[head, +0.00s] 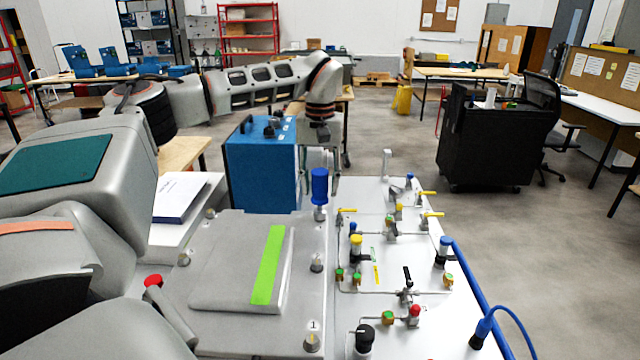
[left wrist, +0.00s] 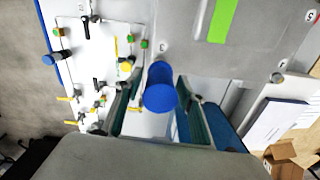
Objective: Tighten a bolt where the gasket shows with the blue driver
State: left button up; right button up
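The blue driver (head: 319,186) stands upright at the back right corner of the grey housing; in the left wrist view its blue handle (left wrist: 161,92) is seen from above. My left gripper (head: 320,172) hangs just behind the driver, fingers pointing down. Its two fingers (left wrist: 155,112) are spread to either side of the handle, with no clear contact. Bolts show along the housing edge, one at right middle (head: 316,262), one at front right by label 1 (head: 312,342), and two at left (head: 210,213), (head: 184,258). My right gripper is out of view.
A raised grey lid with a green strip (head: 267,265) covers the housing's middle. To the right is a white panel (head: 405,335) with pipes, valves and knobs.

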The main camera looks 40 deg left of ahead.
pick_arm(q)
jog(key=n, duration=2.2)
jog(key=shift+w, duration=0.1)
